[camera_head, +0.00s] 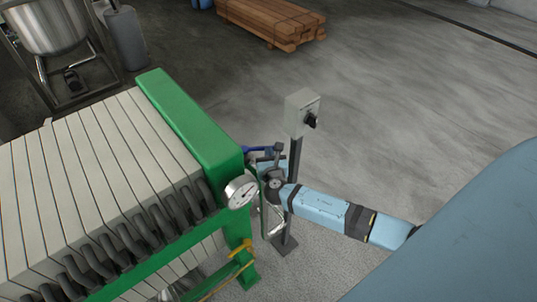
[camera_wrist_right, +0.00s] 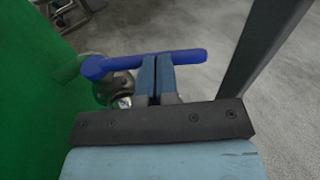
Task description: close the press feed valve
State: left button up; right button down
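The valve has a blue lever handle (camera_head: 256,149) beside the green end plate of the filter press. In the right wrist view the blue lever (camera_wrist_right: 190,57) lies across the picture, with its hub at the left and a grey metal valve body (camera_wrist_right: 116,86) below it. My right gripper (camera_wrist_right: 157,68) has its two fingers close together, in front of the middle of the lever and covering part of it. The fingers do not straddle the lever; whether they touch it is unclear. In the head view the right gripper (camera_head: 266,164) is partly hidden by its wrist. My left gripper is not seen.
The green press frame (camera_head: 190,120) with grey plates and a round gauge (camera_head: 240,191) stands close at the left. A grey post with a switch box (camera_head: 303,112) stands right beside my right wrist. Timber (camera_head: 270,22) lies at the back. Open floor is to the right.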

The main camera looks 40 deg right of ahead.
jog(key=n+y, duration=0.1)
jog(key=w+d+n+t+y+b, duration=0.1)
jog(key=y, duration=0.1)
jog(key=w+d+n+y, duration=0.1)
jog(key=shift+n+y, duration=0.3)
jog(key=shift+b+x, duration=0.35)
jog(key=shift+x, duration=0.7)
jog(key=shift+d+r, duration=0.15)
jog(key=shift+d, duration=0.1)
